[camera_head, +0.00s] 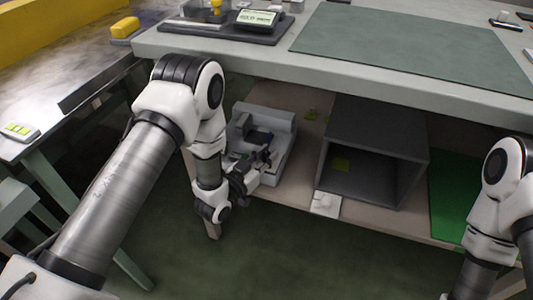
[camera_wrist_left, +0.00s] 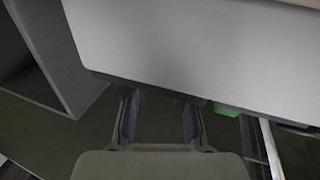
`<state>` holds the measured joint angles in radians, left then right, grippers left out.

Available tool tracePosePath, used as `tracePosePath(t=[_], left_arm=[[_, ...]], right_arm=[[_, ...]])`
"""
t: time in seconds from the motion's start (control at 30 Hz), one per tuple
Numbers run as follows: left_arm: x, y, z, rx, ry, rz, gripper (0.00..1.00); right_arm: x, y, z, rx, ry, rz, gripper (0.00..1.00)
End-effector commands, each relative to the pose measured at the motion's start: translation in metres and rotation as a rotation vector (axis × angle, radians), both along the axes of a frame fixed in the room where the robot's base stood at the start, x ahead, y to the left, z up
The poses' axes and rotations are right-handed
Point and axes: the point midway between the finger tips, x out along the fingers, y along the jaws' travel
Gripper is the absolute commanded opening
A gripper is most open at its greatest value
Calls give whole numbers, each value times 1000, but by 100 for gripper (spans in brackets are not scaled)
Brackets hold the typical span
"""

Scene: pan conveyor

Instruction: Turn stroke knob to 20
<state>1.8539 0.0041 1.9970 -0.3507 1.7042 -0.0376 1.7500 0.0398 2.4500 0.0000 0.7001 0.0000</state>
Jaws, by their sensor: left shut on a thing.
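A light grey machine (camera_head: 275,134) with a dark part on its front stands on the lower shelf. My left gripper (camera_head: 262,160) is at the front of this machine, shut on the stroke knob, which the fingers and the machine hide almost wholly. No scale or number on the knob can be read. In the left wrist view the two fingers of my left gripper (camera_wrist_left: 160,105) reach in under the edge of a large pale panel (camera_wrist_left: 200,45). My right arm shows at the right edge, but its gripper is out of view.
A dark grey open box (camera_head: 378,115) stands right of the machine on the lower shelf (camera_head: 285,190). A small white switch block (camera_head: 326,204) sits at the shelf's front edge. The worktop (camera_head: 330,72) overhangs the shelf. A green panel (camera_head: 452,195) lies further right.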

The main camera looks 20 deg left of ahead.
Motion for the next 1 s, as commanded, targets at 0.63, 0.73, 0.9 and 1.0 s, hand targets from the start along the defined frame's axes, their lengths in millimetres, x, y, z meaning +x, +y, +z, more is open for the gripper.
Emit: tracePosePath(t=[0.63, 0.73, 0.9, 1.0], left_arm=[[0, 0, 0, 1, -1, -2, 51], [0, 0, 0, 0, -1, -2, 51], [0, -1, 0, 0, 0, 3, 51], [0, -2, -1, 0, 2, 32, 51]], right_arm=[[0, 0, 0, 0, 0, 0, 51], [0, 0, 0, 0, 0, 0, 51], [0, 0, -1, 0, 0, 0, 51], [0, 0, -3, 0, 0, 0, 51]])
